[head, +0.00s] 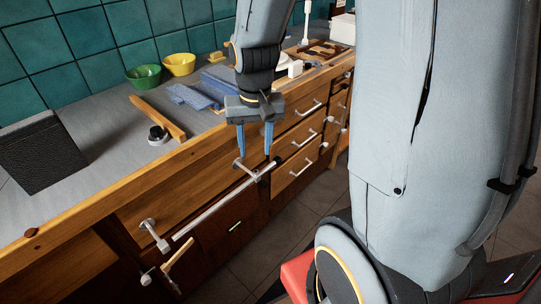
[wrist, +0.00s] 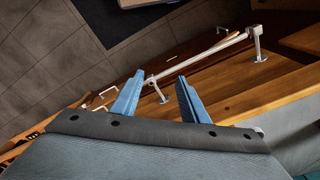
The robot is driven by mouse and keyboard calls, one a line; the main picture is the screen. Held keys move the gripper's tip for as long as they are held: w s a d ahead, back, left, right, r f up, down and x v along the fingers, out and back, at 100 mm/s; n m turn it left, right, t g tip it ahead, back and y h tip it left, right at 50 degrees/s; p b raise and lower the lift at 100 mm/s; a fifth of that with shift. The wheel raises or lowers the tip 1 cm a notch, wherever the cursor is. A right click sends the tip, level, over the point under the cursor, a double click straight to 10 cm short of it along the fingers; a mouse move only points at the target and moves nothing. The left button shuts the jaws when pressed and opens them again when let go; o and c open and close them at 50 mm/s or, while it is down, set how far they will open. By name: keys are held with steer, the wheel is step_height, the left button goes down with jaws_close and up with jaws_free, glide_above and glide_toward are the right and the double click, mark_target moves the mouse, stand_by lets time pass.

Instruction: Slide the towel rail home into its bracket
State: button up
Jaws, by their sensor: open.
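The towel rail (head: 215,205) is a thin pale bar sloping along the front of the wooden counter. It also shows in the wrist view (wrist: 200,57). One bracket (head: 150,231), a grey post, stands by the rail's left end in the head view; it appears at the upper right in the wrist view (wrist: 257,45). Whether the rail end sits in it I cannot tell. A second post (head: 238,166) is near the rail's other end. My gripper (head: 254,153) points down, open and empty, above the rail near this second post. Its blue fingers are apart in the wrist view (wrist: 160,76).
The counter carries a green bowl (head: 144,76), a yellow bowl (head: 179,65), blue cloths (head: 190,96), a wooden strip (head: 158,117) and a dark block (head: 42,155). Drawers with white handles (head: 303,141) line the front. Tiled floor lies before the cabinets.

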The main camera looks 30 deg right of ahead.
steer(key=w+d+f+m, duration=0.6)
steer(key=w+d, duration=0.2)
steer(key=w, duration=0.2)
steer(key=m+g, duration=0.1)
steer(key=m, duration=0.4)
glide_above(277, 158)
step_height(277, 158, down, 6)
step_height(277, 158, down, 12)
steer(key=p, duration=0.3)
steer(key=shift+r, duration=0.25)
jaws_close()
